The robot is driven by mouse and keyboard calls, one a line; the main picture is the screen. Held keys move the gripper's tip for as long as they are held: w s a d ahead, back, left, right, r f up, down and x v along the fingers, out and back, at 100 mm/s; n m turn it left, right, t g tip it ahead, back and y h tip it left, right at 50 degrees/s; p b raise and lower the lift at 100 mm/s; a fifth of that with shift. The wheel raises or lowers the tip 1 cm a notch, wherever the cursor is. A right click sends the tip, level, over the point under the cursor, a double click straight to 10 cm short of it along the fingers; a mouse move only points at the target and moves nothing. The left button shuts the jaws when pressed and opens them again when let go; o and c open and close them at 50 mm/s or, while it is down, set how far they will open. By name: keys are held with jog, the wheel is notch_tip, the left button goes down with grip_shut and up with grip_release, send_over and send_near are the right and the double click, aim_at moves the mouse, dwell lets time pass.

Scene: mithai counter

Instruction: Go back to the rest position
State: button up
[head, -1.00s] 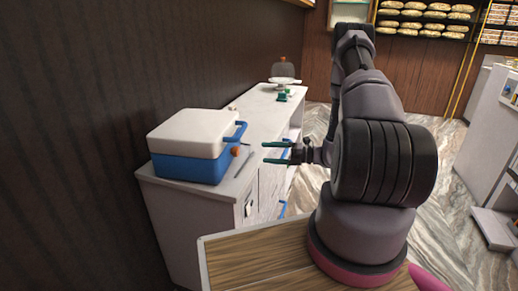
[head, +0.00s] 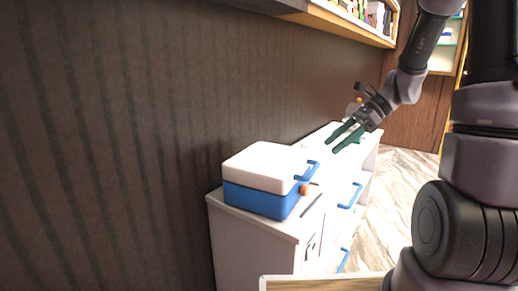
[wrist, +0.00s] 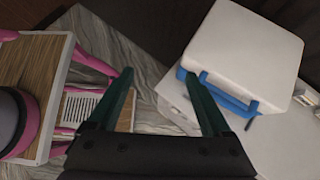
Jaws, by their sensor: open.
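My gripper (head: 337,141) is open and empty, raised in the air above the white counter (head: 232,214) in the head view. Its two dark green fingers point down and to the left, apart from each other. In the wrist view the gripper (wrist: 157,78) has nothing between its fingers. A cool box with a white lid and blue body (head: 256,199) sits shut on the near end of the counter, apart from my gripper. Its white lid (wrist: 243,52) shows at the upper right in the wrist view, with the blue handle towards the fingers.
A small orange-brown thing (head: 303,190) and a thin grey stick (head: 311,205) lie beside the cool box. Blue handles (head: 350,196) stick out from the counter front. A shelf (head: 345,20) overhangs the dark wall (head: 120,130). Marble floor (head: 408,170) lies clear to the right.

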jog(key=s+d+r+n+t+h, duration=0.3)
jog(key=s+r+n+t+h, duration=0.4)
jog(key=s+r+n, duration=0.6)
jog(key=shift+s+r+n+t+h, duration=0.3)
jog(key=shift+r+n, duration=0.3)
jog(key=shift+r, duration=0.15)
jog(key=shift+d, duration=0.15)
